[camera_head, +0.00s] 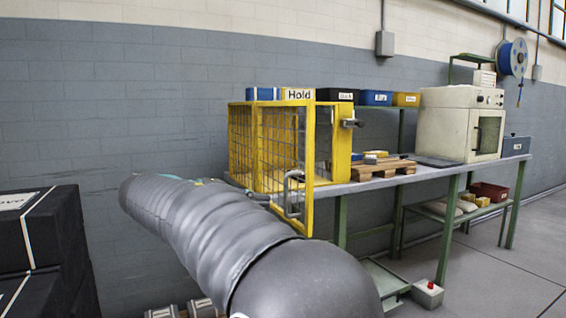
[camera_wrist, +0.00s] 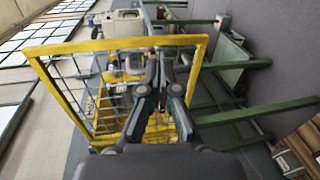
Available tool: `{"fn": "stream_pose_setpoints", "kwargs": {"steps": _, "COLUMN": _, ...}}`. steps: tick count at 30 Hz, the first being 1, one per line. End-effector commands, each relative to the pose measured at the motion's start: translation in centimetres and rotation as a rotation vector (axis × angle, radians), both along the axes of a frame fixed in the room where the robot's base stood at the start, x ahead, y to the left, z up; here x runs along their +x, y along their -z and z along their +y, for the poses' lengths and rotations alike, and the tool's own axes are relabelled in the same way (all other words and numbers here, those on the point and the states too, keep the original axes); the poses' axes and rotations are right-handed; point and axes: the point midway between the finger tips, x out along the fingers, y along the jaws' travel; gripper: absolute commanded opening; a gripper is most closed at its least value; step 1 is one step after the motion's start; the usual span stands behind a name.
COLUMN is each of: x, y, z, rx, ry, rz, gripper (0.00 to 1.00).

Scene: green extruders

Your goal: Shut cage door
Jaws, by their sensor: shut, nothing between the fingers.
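The yellow mesh cage (camera_head: 337,150) stands on the left end of the bench. Its mesh door (camera_head: 309,165) stands open, swung out towards me, with a grey handle (camera_head: 293,193) on its outer edge. A grey latch part (camera_head: 350,122) sits on the cage's right side, apart from the door. In the wrist view the yellow door frame (camera_wrist: 120,44) crosses the picture close to my gripper (camera_wrist: 167,60). My gripper is shut and empty, its fingers overlapping the frame in view; whether they touch it is unclear. In the head view my arm hides most of the gripper.
The green-legged bench (camera_head: 400,178) carries a wooden pallet (camera_head: 375,168) and a white oven-like machine (camera_head: 460,125). Black cases (camera_head: 40,235) are stacked at left. A box with a red button (camera_head: 428,293) is low by the bench. Open floor (camera_head: 500,270) lies at right.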

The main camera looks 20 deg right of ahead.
Motion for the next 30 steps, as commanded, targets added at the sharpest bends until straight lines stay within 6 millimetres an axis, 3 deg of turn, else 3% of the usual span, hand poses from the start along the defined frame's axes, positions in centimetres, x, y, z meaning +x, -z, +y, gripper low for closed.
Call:
{"fn": "stream_pose_setpoints", "kwargs": {"steps": 1, "x": 1.1, "y": -1.4, "z": 1.0, "rx": -0.051, "ry": 0.012, "rz": -0.014, "gripper": 0.0}}
{"fn": "stream_pose_setpoints", "kwargs": {"steps": 4, "x": 2.1, "y": -3.0, "z": 2.3, "rx": -0.127, "ry": 0.038, "rz": -0.044, "gripper": 0.0}}
{"fn": "stream_pose_setpoints", "kwargs": {"steps": 11, "x": 2.8, "y": -4.2, "z": 2.9, "rx": -0.191, "ry": 0.06, "rz": -0.074, "gripper": 0.0}}
{"fn": "stream_pose_setpoints", "kwargs": {"steps": 17, "x": 2.8, "y": -4.2, "z": 0.2, "rx": -0.19, "ry": 0.063, "rz": -0.074, "gripper": 0.0}}
{"fn": "stream_pose_setpoints", "kwargs": {"steps": 30, "x": 2.9, "y": -4.2, "z": -7.7, "rx": -0.188, "ry": 0.061, "rz": -0.073, "gripper": 0.0}}
